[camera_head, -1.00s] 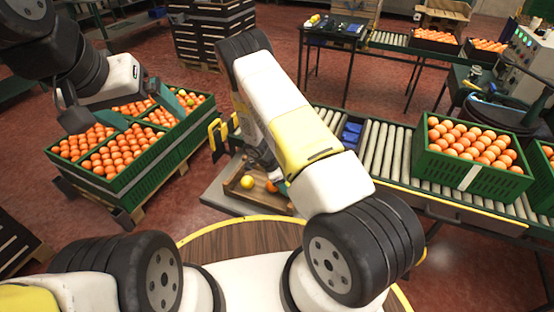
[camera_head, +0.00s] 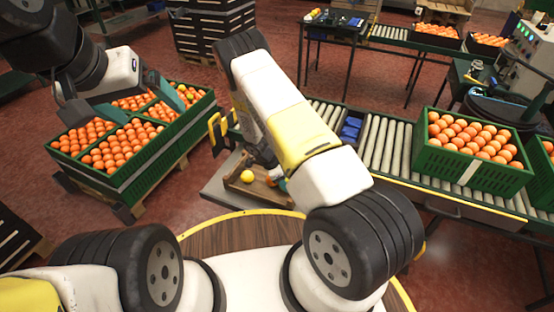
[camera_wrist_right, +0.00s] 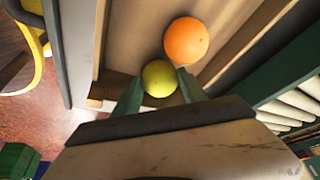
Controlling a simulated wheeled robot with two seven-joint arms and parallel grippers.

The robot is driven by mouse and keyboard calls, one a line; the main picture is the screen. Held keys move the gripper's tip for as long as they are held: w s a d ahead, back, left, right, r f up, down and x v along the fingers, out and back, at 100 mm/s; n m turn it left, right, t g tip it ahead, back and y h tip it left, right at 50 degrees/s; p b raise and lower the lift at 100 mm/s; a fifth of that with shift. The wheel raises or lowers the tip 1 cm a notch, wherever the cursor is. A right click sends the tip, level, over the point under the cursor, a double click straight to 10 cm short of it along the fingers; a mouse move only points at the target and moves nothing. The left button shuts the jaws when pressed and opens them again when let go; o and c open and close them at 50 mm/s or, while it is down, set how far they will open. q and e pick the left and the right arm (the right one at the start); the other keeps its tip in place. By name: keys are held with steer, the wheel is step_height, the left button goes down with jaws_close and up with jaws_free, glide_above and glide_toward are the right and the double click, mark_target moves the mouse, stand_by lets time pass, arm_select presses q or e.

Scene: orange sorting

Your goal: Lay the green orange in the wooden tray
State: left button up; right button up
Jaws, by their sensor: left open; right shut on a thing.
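The green orange (camera_wrist_right: 158,78), yellow-green and round, is between the teal fingertips of my right gripper (camera_wrist_right: 160,92) in the right wrist view. The gripper is shut on it, low inside the wooden tray (camera_wrist_right: 128,45). An orange fruit (camera_wrist_right: 186,40) lies just beyond it. In the head view my right arm partly covers the tray (camera_head: 240,189). A yellow fruit (camera_head: 247,176) shows there; I cannot tell whether it is the held one. My left gripper (camera_head: 140,104) is open with its fingers apart above the left crates of oranges.
Green crates (camera_head: 130,180) full of oranges stand on a pallet at left. A roller conveyor (camera_head: 378,148) runs on the right and carries another full green crate (camera_head: 440,172). Yellow posts (camera_head: 215,132) stand close behind the tray.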

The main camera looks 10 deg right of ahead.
steer(key=shift+f, duration=0.6)
stand_by(0.3)
steer(key=o, duration=1.9)
steer(key=shift+r, duration=0.15)
steer(key=shift+r, duration=3.9)
